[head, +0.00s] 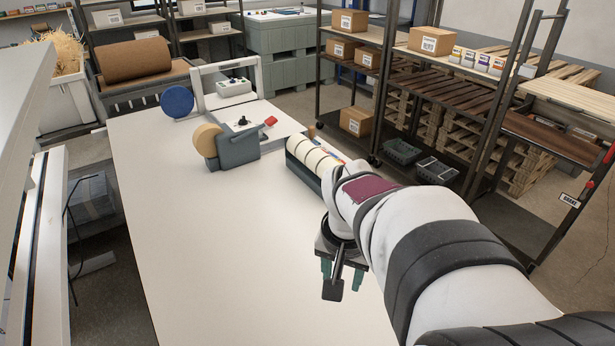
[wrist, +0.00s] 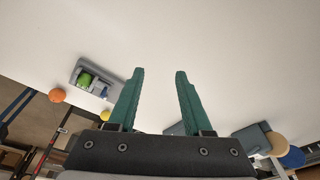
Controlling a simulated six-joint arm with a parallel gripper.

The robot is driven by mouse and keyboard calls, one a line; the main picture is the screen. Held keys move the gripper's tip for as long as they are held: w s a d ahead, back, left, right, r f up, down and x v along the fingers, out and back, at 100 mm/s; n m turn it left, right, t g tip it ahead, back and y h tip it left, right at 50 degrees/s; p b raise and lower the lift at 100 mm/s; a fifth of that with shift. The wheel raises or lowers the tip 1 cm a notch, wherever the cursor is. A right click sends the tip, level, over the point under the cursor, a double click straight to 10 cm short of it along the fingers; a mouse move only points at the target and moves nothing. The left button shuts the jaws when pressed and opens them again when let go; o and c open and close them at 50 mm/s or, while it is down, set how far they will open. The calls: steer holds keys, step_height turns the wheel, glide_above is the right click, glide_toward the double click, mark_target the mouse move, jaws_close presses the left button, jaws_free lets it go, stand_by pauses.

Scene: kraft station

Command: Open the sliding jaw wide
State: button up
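A grey device (wrist: 74,73) lies on the white bench at the left in the wrist view, with a rounded green piece (wrist: 85,79) inside its frame. It may be the piece with the sliding jaw, but it is too small to tell the jaw or how wide it stands. I do not make it out in the head view. My gripper (head: 342,279) hangs above the bench. In the wrist view its two green fingers (wrist: 157,72) are apart with nothing between them. They are apart from the grey device, to its right in the picture.
An orange ball (wrist: 57,95) and a yellow ball (wrist: 105,116) are near the device. A tape dispenser (head: 238,150), a blue disc (head: 177,101) and a rack of rolls (head: 300,160) stand toward the back. The bench's left and middle (head: 210,250) are clear.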

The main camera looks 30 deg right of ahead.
steer(key=s+d+f+m+h, duration=0.1)
steer(key=d+f+m, duration=0.1)
steer(key=d, duration=0.9)
steer(key=s+d+f+m+h, duration=0.1)
steer(key=s+d+m+h, duration=0.1)
steer(key=d, duration=0.9)
steer(key=x, duration=1)
steer(key=a+x, duration=0.1)
steer(key=x, duration=0.4)
steer(key=shift+s+d+f, duration=0.15)
steer(key=shift+f, duration=0.4)
jaws_close()
